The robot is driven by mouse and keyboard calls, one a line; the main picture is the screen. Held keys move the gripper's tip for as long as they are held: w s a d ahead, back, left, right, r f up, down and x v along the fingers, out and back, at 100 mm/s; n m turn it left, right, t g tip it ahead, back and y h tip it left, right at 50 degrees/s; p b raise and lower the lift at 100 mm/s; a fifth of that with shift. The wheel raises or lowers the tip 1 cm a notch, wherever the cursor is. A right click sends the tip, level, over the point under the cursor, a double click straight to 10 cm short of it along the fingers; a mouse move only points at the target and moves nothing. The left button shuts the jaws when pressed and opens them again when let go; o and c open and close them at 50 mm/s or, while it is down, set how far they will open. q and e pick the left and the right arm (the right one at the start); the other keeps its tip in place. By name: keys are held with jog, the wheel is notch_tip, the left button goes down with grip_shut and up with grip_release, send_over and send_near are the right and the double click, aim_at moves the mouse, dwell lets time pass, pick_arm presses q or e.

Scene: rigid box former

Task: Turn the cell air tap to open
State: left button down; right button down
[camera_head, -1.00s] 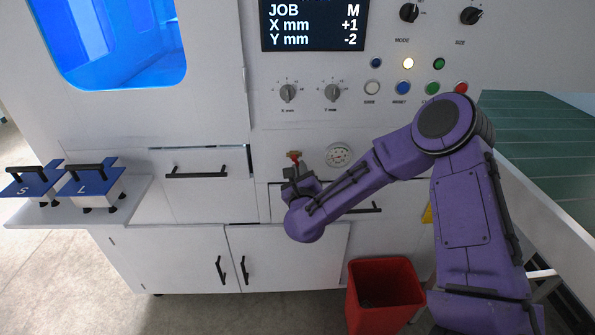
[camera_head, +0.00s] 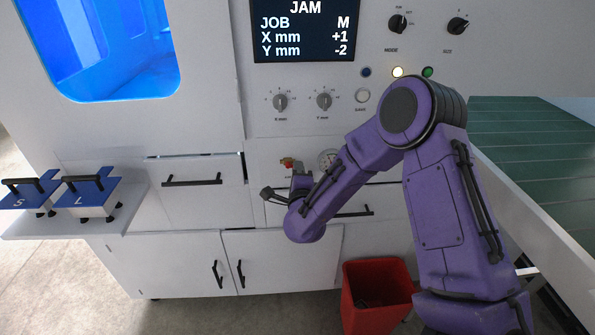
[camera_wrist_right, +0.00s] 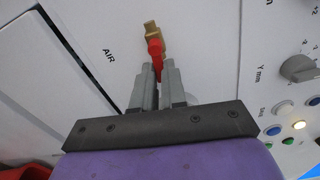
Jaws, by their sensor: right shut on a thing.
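The air tap (camera_head: 287,162) is a small brass fitting with a red handle on the white front panel, left of a round gauge. In the right wrist view its brass body (camera_wrist_right: 151,29) stands near the printed word AIR, and its red handle (camera_wrist_right: 155,50) runs down between my fingers. My right gripper (camera_wrist_right: 160,72) is shut on the red handle. In the head view my right gripper (camera_head: 295,174) is at the tap, its fingertips small and partly hidden by my wrist. My left gripper is not in view.
The round gauge (camera_head: 327,160) is close behind my forearm. Drawer handles (camera_head: 192,181) stick out left of and below the tap. Two knobs (camera_head: 280,102) sit above. A red bin (camera_head: 376,296) stands on the floor below. The display (camera_head: 305,30) reads JAM.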

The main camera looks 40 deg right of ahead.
jog(key=shift+r+n, duration=0.15)
jog(key=shift+n, duration=0.75)
jog(key=c, duration=1.2)
grip_release()
jog(key=b+v, duration=0.1)
jog(key=v, duration=0.9)
jog(key=shift+s+a, duration=0.1)
jog(key=shift+s, duration=0.2)
